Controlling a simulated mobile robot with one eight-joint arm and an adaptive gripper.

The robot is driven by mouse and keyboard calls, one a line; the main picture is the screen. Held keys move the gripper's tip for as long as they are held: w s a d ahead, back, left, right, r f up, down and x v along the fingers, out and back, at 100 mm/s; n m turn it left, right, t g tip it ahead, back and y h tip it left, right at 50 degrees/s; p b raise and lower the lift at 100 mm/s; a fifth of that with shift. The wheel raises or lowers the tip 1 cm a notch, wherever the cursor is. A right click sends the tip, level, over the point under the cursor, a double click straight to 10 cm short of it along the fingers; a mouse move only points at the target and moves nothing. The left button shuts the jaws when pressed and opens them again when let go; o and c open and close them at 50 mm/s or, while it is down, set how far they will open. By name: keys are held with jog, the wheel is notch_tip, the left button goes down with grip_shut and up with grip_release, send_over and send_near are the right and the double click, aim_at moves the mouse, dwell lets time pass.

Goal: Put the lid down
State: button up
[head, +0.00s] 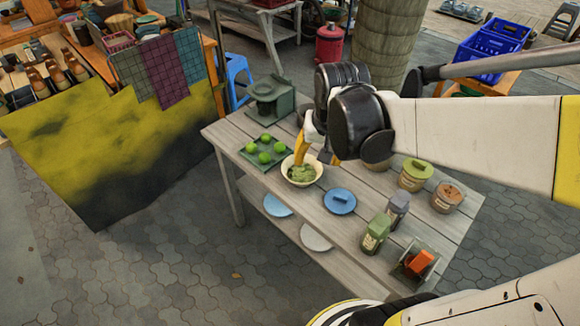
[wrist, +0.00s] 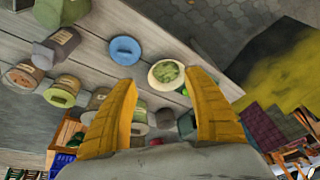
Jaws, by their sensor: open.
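A round blue lid (head: 339,201) with a raised handle lies flat on the grey wooden table (head: 330,225). It also shows in the wrist view (wrist: 125,50), above the left fingertip. Just to its left in the head view stands a pale bowl (head: 302,173) with green contents, also in the wrist view (wrist: 155,82). My gripper (head: 317,160) is above the table near the bowl, apart from the lid. In the wrist view my gripper (wrist: 163,82) has its two yellow fingers spread wide, with nothing held between them. In the head view my arm covers part of the table behind.
A green tray with several limes (head: 264,148) is left of the bowl. Lidded jars (head: 415,174) stand at the right. A green container (head: 376,233), a grey one (head: 397,209) and an orange block (head: 420,261) are near the front right edge. Plates lie on the lower shelf.

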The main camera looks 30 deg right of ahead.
jog(key=s+a+r+n+t, duration=0.4)
jog(key=s+a+r+n, duration=0.1)
jog(key=a, duration=0.5)
jog(key=shift+s+y, duration=0.4)
jog(key=shift+s, duration=0.45)
jog(key=shift+f, duration=0.1)
